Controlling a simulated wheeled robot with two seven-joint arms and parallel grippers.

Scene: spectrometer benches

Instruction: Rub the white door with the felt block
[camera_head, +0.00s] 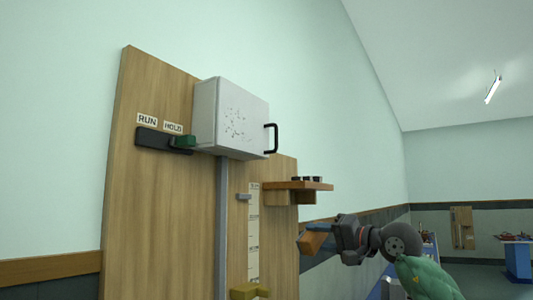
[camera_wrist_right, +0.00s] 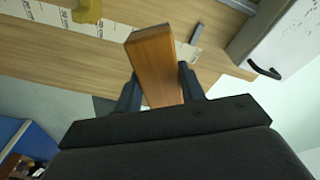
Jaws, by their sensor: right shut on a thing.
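The white door (camera_head: 241,118) is the front of a white box on the wooden wall panel, with a black handle at its right side. Dark specks mark the door's face. My right gripper (camera_head: 322,236) is below and to the right of the door, apart from it. It is shut on the felt block, whose wooden body (camera_wrist_right: 156,62) sits between the fingers in the right wrist view. It also shows in the head view (camera_head: 311,243). The felt face cannot be clearly made out. The white box (camera_wrist_right: 268,38) shows at the wrist view's upper right. My left gripper is not in view.
A wooden shelf (camera_head: 297,186) with dark round items juts out below and right of the box. A green lever (camera_head: 184,141) on a black slot sits left of the box, under RUN and HOLD labels. A yellow-brown knob (camera_head: 249,291) is low on the panel (camera_head: 160,215).

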